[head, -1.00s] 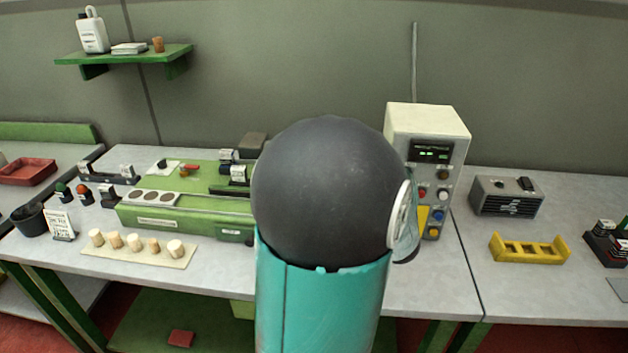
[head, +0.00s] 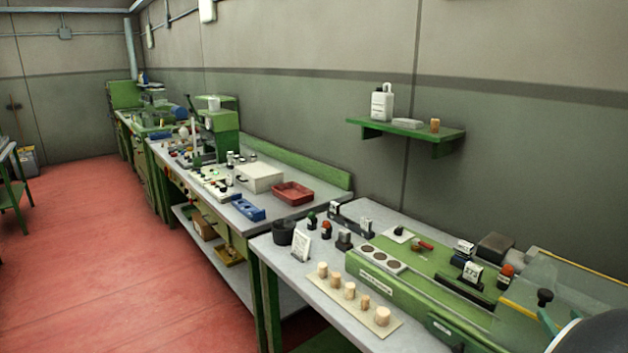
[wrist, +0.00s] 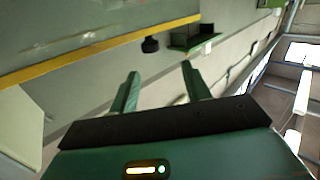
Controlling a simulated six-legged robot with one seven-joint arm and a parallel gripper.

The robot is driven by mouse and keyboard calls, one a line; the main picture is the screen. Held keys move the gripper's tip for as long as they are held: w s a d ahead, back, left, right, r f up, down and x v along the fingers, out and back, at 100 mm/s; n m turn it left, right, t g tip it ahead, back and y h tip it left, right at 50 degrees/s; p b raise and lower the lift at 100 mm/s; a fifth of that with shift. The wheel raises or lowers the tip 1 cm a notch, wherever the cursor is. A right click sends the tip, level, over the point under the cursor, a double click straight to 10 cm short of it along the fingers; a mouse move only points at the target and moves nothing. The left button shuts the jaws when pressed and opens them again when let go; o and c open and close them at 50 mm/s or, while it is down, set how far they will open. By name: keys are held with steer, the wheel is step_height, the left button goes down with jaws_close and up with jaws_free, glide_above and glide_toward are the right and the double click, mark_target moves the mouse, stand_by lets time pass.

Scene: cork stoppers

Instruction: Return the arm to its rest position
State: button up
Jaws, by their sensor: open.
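My gripper (wrist: 160,85) shows in the wrist view with its two green fingers apart and nothing between them. The wrist view is tilted and looks past the fingers at the wall, the green shelf (wrist: 190,38) and the ceiling lights. In the head view only a dark rounded part of my arm shows at the bottom right corner; the gripper itself is outside that view. Several cork stoppers (head: 350,290) stand in a row on a pale board (head: 384,326) at the front of the near bench.
The near bench (head: 290,262) holds a green machine (head: 400,298), a black cup (head: 284,232) and a small sign (head: 301,247). A farther bench carries a red tray (head: 292,193) and a white box (head: 260,177). The red floor (head: 110,240) at left is open.

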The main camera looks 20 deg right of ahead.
steer(key=w+a+r+g, duration=0.3)
steer(key=w+a, duration=0.4)
steer(key=w, duration=0.5)
steer(key=w+a+g+y, duration=0.2)
steer(key=w+a, duration=0.2)
steer(key=a, duration=0.8)
steer(key=s+a+f+n+g+y, duration=0.1)
steer(key=s+a+n+g+y, duration=0.1)
steer(key=a, duration=1.1)
steer(key=s+a+f+n+g+y, duration=0.2)
steer(key=s+a+y, duration=0.3)
steer(key=a, duration=0.8)
steer(key=shift+s+n, duration=0.35)
steer(key=shift+n, duration=0.45)
steer(key=shift+d, duration=0.1)
steer(key=shift+c, duration=1.3)
